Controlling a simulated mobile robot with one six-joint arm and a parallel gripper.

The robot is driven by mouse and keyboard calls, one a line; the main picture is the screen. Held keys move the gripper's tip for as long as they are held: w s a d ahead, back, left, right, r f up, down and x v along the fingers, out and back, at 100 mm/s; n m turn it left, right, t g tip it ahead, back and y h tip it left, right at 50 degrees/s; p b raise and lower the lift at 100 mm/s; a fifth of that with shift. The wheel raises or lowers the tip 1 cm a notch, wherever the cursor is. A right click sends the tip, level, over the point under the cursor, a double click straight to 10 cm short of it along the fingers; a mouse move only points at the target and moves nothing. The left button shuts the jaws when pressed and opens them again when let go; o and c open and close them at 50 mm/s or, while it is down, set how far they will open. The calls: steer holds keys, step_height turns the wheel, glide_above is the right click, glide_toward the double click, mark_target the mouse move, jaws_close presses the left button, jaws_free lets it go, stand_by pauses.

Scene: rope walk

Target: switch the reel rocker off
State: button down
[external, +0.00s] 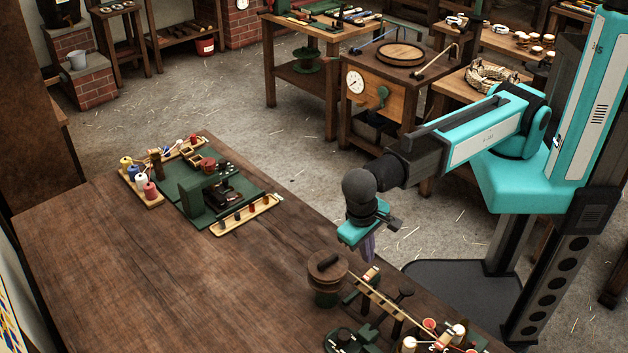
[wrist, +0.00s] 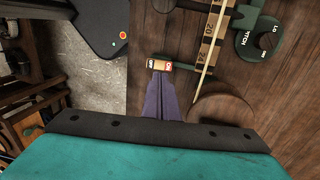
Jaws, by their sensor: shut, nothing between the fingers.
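Which half is pressed down is too small to tell. My gripper (external: 369,257) points down with its purple fingers together and empty, just above and behind the rocker. In the wrist view the fingertips (wrist: 161,79) overlap the rocker's near edge; I cannot tell whether they touch it.
A wooden-topped green pot (external: 326,283) stands left of the rocker. A pale marked bar (wrist: 209,50) and a green pitch dial (wrist: 262,36) are beside it. A wooden rack and green unit (external: 206,198) stand farther along the bench (external: 150,265). The bench's left part is clear.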

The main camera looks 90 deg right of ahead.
steer(key=s+d+b+v, duration=0.1)
steer(key=b+v, duration=0.1)
steer(key=v, duration=0.5)
glide_above(374, 270)
steer(key=w+a, duration=0.4)
steer(key=shift+s+d+r, duration=0.15)
steer(key=shift+d, duration=0.1)
steer(key=shift+s+d+b, duration=0.15)
steer(key=shift+b, duration=0.5)
steer(key=shift+s+d+r+b, duration=0.15)
steer(key=shift+s+d+b, duration=0.1)
steer(key=shift+b, duration=0.55)
steer(key=shift+r, duration=0.1)
steer(key=shift+f, duration=0.2)
steer(key=shift+p+x, duration=1.9)
steer(key=shift+x, duration=4.95)
steer(key=shift+s+d, duration=0.1)
